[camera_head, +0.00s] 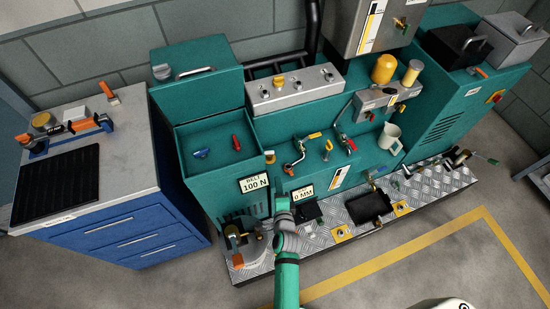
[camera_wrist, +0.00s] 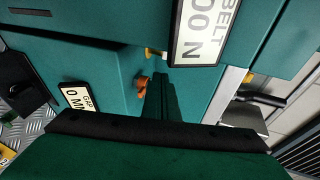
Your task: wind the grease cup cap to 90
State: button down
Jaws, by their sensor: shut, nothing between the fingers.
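My gripper (camera_head: 283,203) is low in front of the green machine in the head view, just under the two reading plates. In the wrist view its dark fingers (camera_wrist: 160,95) are together and empty. A small orange-brown fitting (camera_wrist: 143,82) and a yellow-and-white one (camera_wrist: 154,53) show beside and beyond the fingertips; contact cannot be told. I cannot tell which of these is the grease cup cap, and no 90 mark is readable.
The BELT plate (camera_head: 254,183) reads 100 N; the GAP plate (camera_head: 303,194) reads 0 MM. Both also show in the wrist view. A dark tray (camera_head: 370,206) lies on the tread plate right of my arm. A blue workbench (camera_head: 125,225) stands left. The floor in front is open.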

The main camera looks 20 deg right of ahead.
send_near(269, 153)
jog(key=w+d+f, duration=0.1)
jog(key=w+d, duration=0.1)
jog(key=w+d+f, duration=0.1)
jog(key=w, duration=0.1)
jog(key=shift+f, duration=0.3)
jog(key=shift+w+d, duration=0.25)
jog(key=shift+w, duration=0.35)
jog(key=shift+w+a, duration=0.1)
